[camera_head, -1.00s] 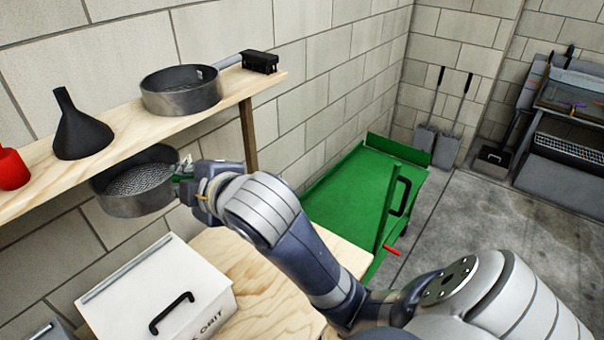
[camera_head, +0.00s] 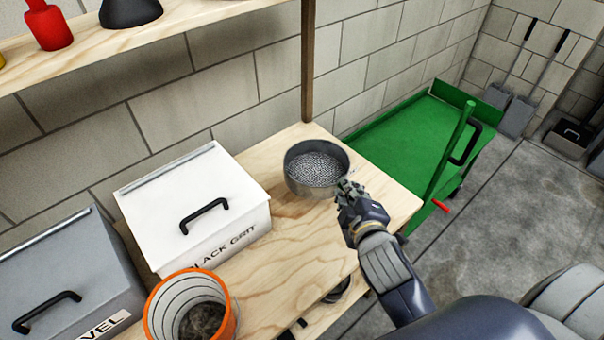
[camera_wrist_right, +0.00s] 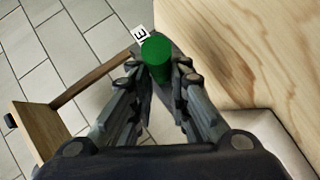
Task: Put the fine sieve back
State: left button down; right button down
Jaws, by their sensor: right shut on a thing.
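The fine sieve (camera_head: 317,168) is a round grey metal pan with a mesh floor. In the head view it is level over the right part of the wooden bench, between the white box and the green cart; I cannot tell whether it touches the bench. My right gripper (camera_head: 350,188) is at its right side, shut on its handle. In the right wrist view the green handle end (camera_wrist_right: 157,62) sits between the fingers of my right gripper (camera_wrist_right: 158,78). The mesh pan is not visible there. My left gripper is not in view.
A white grit box (camera_head: 190,200), a grey box (camera_head: 65,285) and an orange bucket (camera_head: 160,322) stand left on the bench (camera_head: 320,235). Above is a wooden shelf (camera_head: 180,42) with its post (camera_head: 307,60). A green cart (camera_head: 410,140) stands right. Bench around the sieve is clear.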

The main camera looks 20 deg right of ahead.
aim_at(328, 172)
jog(key=s+f+b, duration=0.1)
jog(key=s+f, duration=0.2)
jog(key=f, duration=0.2)
jog(key=w, duration=0.5)
jog(key=w+f+p, duration=0.1)
jog(key=w, duration=0.4)
jog(key=w+d, duration=0.1)
jog(key=w, duration=0.4)
jog(key=shift+w+f, duration=0.25)
jog(key=shift+w, duration=0.1)
jog(key=shift+f, duration=1.85)
jog(key=c, duration=1.5)
grip_release()
jog(key=shift+c, duration=0.2)
jog(key=v, duration=1.2)
jog(key=shift+d, duration=0.1)
